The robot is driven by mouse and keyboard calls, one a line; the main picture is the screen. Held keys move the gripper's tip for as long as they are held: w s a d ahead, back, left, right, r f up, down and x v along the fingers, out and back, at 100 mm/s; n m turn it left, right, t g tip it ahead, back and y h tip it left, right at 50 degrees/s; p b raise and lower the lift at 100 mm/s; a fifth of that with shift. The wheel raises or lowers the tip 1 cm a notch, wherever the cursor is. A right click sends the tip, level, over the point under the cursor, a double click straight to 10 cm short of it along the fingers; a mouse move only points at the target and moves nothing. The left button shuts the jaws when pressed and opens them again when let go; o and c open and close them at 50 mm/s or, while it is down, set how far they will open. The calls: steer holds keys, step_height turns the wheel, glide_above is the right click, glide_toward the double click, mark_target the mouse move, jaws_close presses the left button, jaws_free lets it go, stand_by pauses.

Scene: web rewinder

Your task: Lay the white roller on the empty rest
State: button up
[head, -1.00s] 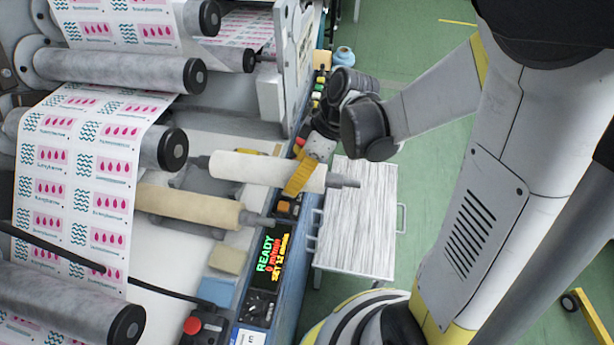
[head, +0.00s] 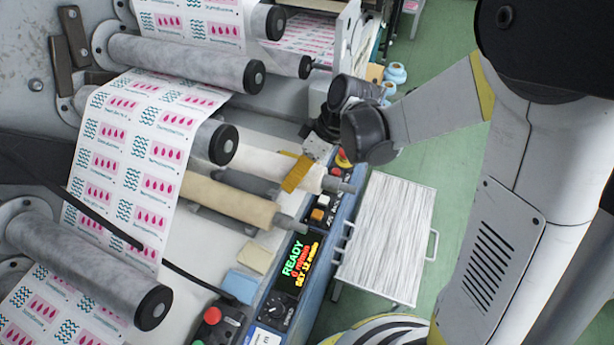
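The white roller (head: 273,164) is above the machine bed, behind and roughly parallel to a tan roller (head: 230,199). Its left end is hidden behind a grey roller, and its grey shaft end (head: 340,186) points right, near the control panel. My gripper (head: 297,173) reaches down from behind, with an orange finger across the roller's right part. It appears shut on the roller; the other finger is hidden. A dark grey support (head: 245,181) shows between the white and tan rollers. I cannot tell whether the white roller touches it.
Grey rollers (head: 187,62) and the printed web (head: 135,150) stand close on the left. The control panel (head: 296,262) runs along the machine's right edge. A cart with a white striped top (head: 390,235) stands on the green floor, right of the machine.

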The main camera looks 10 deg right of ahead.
mark_target(268, 165)
steer(key=w+a, duration=0.1)
steer(key=a, duration=0.1)
steer(key=w+a, duration=0.1)
steer(key=a, duration=0.1)
steer(key=w+a, duration=0.1)
steer(key=a, duration=0.1)
steer(key=shift+w+a, duration=0.25)
steer(key=shift+w, duration=0.15)
steer(key=shift+w+a+f, duration=0.1)
steer(key=shift+a+f, duration=0.1)
step_height(268, 165, down, 4)
steer(key=b, duration=0.3)
steer(key=shift+r, duration=0.2)
steer(key=shift+d+f, duration=0.1)
steer(key=shift+f, duration=0.2)
steer(key=o, duration=1.5)
steer(key=shift+s, duration=0.25)
